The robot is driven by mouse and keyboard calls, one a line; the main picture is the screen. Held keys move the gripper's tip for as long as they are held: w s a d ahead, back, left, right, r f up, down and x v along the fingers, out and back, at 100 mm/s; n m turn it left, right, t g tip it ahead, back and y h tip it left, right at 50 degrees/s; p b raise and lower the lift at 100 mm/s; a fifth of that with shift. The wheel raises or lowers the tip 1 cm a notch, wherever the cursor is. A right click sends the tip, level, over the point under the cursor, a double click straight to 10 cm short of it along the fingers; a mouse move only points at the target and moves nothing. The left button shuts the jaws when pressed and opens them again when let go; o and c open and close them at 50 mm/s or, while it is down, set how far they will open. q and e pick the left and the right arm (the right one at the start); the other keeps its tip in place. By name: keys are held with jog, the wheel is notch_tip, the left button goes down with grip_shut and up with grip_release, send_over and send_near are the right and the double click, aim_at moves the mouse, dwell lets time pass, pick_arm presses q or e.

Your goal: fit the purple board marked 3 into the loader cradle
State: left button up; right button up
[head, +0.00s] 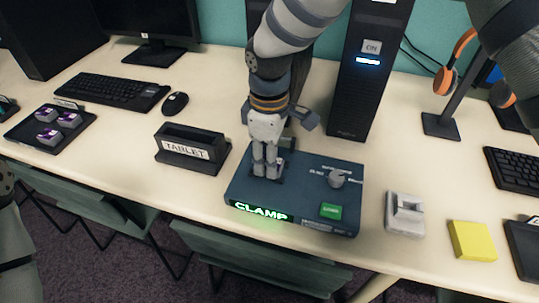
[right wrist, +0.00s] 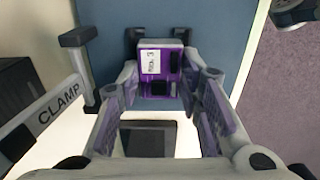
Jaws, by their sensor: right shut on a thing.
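The purple board marked 3 (right wrist: 161,62) sits between the fingers of my right gripper (right wrist: 160,95) in the right wrist view, with its white label showing. In the head view my right gripper (head: 268,172) points down, shut, over the left part of the blue loader (head: 310,175). The fingers hide the board there. The dark posts of the loader cradle (right wrist: 131,42) stand at both sides of the board's far end. I cannot tell whether the board is fully seated. A lever marked CLAMP (right wrist: 60,104) stands to the left in the right wrist view. My left gripper is out of view.
The loader has a lit green CLAMP display (head: 261,212), a knob (head: 337,179) and a green button (head: 330,211). A tablet stand (head: 190,150) is to its left. A tray (head: 27,135) holds several purple-and-grey pieces. A yellow block (head: 472,241) lies right.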

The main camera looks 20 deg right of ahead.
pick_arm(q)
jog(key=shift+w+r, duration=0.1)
pick_arm(e)
jog(key=o, duration=1.2)
jog(key=shift+r+p, duration=0.95)
jog(key=shift+r, duration=2.65)
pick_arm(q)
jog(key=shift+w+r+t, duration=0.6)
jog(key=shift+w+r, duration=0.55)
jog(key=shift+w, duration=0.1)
pick_arm(e)
jog(key=shift+f, duration=0.1)
